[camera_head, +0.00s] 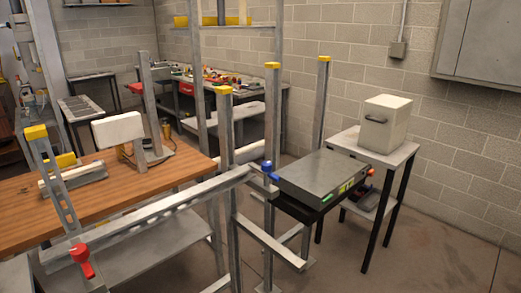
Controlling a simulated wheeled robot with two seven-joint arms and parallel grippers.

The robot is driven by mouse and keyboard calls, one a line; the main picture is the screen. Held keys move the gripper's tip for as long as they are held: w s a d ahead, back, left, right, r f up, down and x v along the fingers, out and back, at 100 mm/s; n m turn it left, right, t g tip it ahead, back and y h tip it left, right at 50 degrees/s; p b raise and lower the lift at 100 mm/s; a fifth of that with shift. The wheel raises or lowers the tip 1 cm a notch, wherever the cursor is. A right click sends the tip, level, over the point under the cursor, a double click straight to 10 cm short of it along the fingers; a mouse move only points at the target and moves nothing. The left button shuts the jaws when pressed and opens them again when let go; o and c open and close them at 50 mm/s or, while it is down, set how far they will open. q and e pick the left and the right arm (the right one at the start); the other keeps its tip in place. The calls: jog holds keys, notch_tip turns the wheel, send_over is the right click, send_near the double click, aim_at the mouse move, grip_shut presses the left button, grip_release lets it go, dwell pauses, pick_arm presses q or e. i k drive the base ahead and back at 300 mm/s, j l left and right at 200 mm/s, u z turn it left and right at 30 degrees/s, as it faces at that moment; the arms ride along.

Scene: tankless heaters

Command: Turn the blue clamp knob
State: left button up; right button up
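The blue clamp knob (268,168) is small. It is at the middle of the head view, beside a grey metal upright and at the left edge of a flat grey box (322,181). A red knob (81,256) is at the lower left, hanging at the near end of a long grey metal beam (150,215). The blue knob's exact turn angle is too small to tell. Neither of my grippers shows in this view.
Several yellow-capped metal posts (226,145) stand around the blue knob. A wooden table (130,205) is at the left. A white box (385,123) is on a small table (372,146) at the right. Bare floor (430,250) lies at the lower right.

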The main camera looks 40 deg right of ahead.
aim_at(266, 165)
jog(key=i+l, duration=0.15)
jog(key=l, duration=0.3)
jog(key=i+l, duration=0.1)
jog(key=l, duration=0.3)
jog(key=i+l, duration=0.15)
jog(key=l, duration=0.3)
jog(key=i+l, duration=0.1)
jog(key=l, duration=0.3)
